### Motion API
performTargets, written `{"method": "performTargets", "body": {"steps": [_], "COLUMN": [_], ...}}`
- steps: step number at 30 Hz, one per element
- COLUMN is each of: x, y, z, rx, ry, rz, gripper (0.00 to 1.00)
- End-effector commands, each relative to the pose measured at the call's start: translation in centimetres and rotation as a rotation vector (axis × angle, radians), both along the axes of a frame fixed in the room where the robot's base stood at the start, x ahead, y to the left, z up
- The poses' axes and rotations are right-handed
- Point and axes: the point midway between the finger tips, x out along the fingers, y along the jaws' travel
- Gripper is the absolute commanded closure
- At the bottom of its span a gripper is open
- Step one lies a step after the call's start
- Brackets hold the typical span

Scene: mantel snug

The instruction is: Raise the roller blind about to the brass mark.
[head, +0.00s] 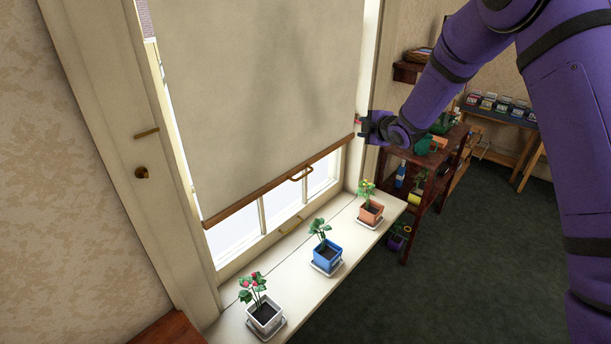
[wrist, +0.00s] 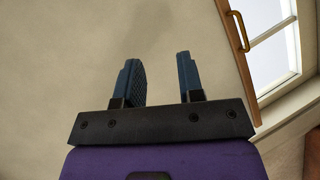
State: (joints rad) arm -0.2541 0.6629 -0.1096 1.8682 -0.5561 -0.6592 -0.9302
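The cream roller blind (head: 255,80) hangs over the upper window, its wooden bottom bar (head: 250,198) above the sill. A brass pull handle (head: 301,173) hangs at the bar. A short brass strip (head: 147,133), which looks like the brass mark, is on the left window frame, higher in the picture than the bar's left end. My gripper (head: 362,122) is at the blind's right edge, above the bar's right end and apart from the handle. In the wrist view my gripper (wrist: 162,78) is open and empty before the blind; the handle (wrist: 238,30) shows at upper right.
The sill (head: 290,258) holds a white pot (head: 265,318), a blue pot (head: 327,258) and an orange pot (head: 370,213) with plants, below the blind. A wooden shelf (head: 425,180) stands right; the dark floor is open.

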Motion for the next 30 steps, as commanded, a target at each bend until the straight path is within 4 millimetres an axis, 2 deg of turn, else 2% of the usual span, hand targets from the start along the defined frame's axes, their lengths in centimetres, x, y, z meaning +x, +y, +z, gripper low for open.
{"method": "performTargets", "body": {"steps": [1,6,12,16,21,26,30], "x": [0.5,1.0,0.1,-0.6,-0.8,0.1,1.6], "y": [1.3,5.0,8.2,9.4,10.1,11.4,13.4], "z": [-2.5,-9.2,-15.7,-18.2,-19.4,-19.8,-20.3], "rx": [-0.017,-0.058,-0.074,-0.075,-0.074,-0.075,-0.073], "ry": [-0.02,-0.119,-0.219,-0.259,-0.281,-0.283,-0.284], "rz": [0.052,0.226,0.388,0.451,0.482,0.485,0.484], "gripper": [0.65,0.65,0.65,0.65,0.65,0.65,0.65]}}
